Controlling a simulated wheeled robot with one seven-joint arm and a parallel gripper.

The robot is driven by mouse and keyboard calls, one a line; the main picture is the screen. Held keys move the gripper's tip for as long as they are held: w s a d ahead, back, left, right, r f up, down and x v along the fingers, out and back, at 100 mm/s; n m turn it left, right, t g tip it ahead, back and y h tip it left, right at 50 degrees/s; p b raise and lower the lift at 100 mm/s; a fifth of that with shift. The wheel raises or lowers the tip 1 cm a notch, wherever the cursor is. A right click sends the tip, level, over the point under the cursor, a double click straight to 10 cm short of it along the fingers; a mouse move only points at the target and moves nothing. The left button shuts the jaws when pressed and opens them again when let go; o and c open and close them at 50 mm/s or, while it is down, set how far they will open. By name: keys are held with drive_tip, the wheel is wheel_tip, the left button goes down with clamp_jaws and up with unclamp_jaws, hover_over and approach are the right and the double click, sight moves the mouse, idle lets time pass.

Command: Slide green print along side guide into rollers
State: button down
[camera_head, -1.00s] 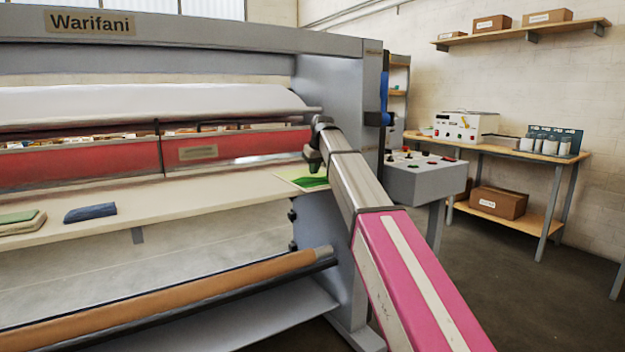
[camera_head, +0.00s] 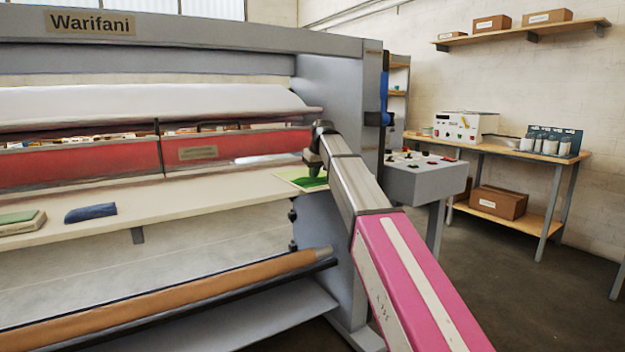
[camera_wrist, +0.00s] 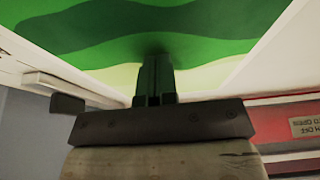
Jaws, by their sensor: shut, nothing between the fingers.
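The green print (camera_head: 303,180) lies on the right end of the laminator's feed table (camera_head: 200,198), close to the machine's right side frame. In the wrist view the print (camera_wrist: 200,40) shows dark and light green wavy bands with a pale border. My gripper (camera_head: 313,170) points down at the print. In the wrist view my gripper's fingers (camera_wrist: 155,75) are shut with nothing between them, and their tips are at the print's surface; firm contact cannot be told. A pale rail, perhaps the side guide (camera_wrist: 70,88), runs beside the print. The roller gap is hidden behind the red guard (camera_head: 240,147).
A blue folded cloth (camera_head: 90,212) and a green-topped pad (camera_head: 20,223) lie on the table's left part. The grey control console (camera_head: 425,178) stands right of the machine. The table between cloth and print is clear.

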sight(321, 177)
drive_tip(key=shift+d+f, duration=0.1)
drive_tip(key=shift+f, duration=0.05)
idle(0.3)
drive_tip(key=shift+w+d, duration=0.55)
drive_tip(key=shift+d, duration=0.2)
drive_tip(key=shift+w+d, duration=0.5)
drive_tip(key=shift+d, duration=0.2)
drive_tip(key=shift+w, duration=0.1)
drive_tip(key=shift+w+a, duration=0.5)
drive_tip(key=shift+w, duration=0.35)
drive_tip(key=shift+w+a, duration=0.5)
drive_tip(key=shift+w, duration=0.35)
drive_tip(key=shift+r, duration=0.2)
drive_tip(key=shift+w+a, duration=0.25)
drive_tip(key=shift+w, duration=0.05)
drive_tip(key=shift+w+a+f, duration=0.1)
drive_tip(key=shift+w+a, duration=0.35)
drive_tip(key=shift+w, duration=0.25)
drive_tip(key=shift+w+a, duration=0.4)
drive_tip(key=shift+w, duration=0.25)
